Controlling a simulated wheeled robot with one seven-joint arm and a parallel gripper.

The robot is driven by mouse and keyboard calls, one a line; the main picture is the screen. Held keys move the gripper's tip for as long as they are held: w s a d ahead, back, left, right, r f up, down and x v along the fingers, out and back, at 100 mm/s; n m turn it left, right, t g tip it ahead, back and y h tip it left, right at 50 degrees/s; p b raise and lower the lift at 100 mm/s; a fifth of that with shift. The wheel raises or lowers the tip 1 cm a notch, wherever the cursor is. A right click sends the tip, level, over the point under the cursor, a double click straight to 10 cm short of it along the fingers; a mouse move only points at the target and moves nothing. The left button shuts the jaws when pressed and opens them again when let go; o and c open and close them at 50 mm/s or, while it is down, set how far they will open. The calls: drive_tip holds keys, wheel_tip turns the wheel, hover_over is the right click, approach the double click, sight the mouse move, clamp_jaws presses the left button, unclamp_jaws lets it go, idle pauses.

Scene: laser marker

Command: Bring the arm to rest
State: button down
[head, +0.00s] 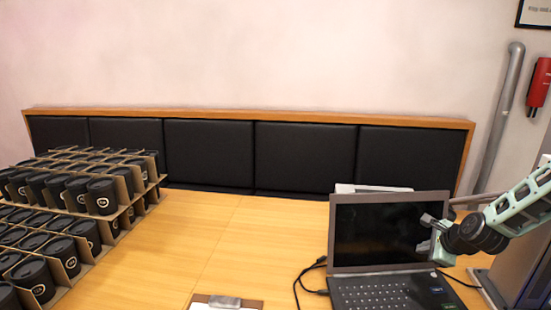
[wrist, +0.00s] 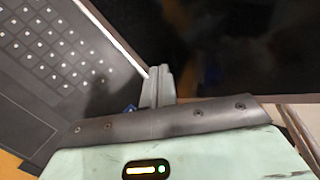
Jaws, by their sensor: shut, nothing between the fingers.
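My gripper (head: 433,222) is at the right of the head view, in front of the laptop's dark screen. My mint-green arm reaches in from the right edge. In the wrist view the two grey fingers (wrist: 158,86) stand together, shut and empty. They are seen over the laptop (wrist: 62,60), whose keyboard lies at the left and dark screen at the upper right. I cannot tell the exact gap between the fingertips and the laptop.
The open laptop (head: 378,292) stands on the wooden table (head: 225,245), with black cables beside it. Black cups in cardboard dividers (head: 75,262) fill the left. A clipboard (head: 226,302) lies at the front. A grey machine (head: 520,270) stands at the right. The middle table is clear.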

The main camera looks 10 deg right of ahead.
drive_tip(key=s+a+r+n+g+y, duration=0.1)
drive_tip(key=s+a+r+n+g, duration=0.15)
drive_tip(key=a+n, duration=0.45)
drive_tip(key=s+a+r+n+g, duration=0.1)
drive_tip(key=s+a+r+n, duration=0.3)
drive_tip(key=a, duration=0.6)
drive_tip(key=s+a+r+n+g+y, duration=0.15)
drive_tip(key=s+a+r+n, duration=0.3)
drive_tip(key=a, duration=0.45)
drive_tip(key=s+a+r+n+g+h, duration=0.1)
drive_tip(key=s+a+r+n, duration=0.1)
drive_tip(key=s+n, duration=0.3)
drive_tip(key=s+a+r+n+g, duration=0.1)
drive_tip(key=s+a+n, duration=0.3)
drive_tip(key=s, duration=0.6)
drive_tip(key=s+a+r+n+g+h, duration=0.1)
drive_tip(key=s+a+r+n, duration=0.1)
drive_tip(key=s+r+n, duration=0.2)
drive_tip(key=s+n, duration=0.3)
drive_tip(key=s, duration=0.1)
drive_tip(key=shift+s+a+h, duration=0.2)
drive_tip(key=shift+a+h, duration=0.15)
drive_tip(key=shift+a, duration=0.05)
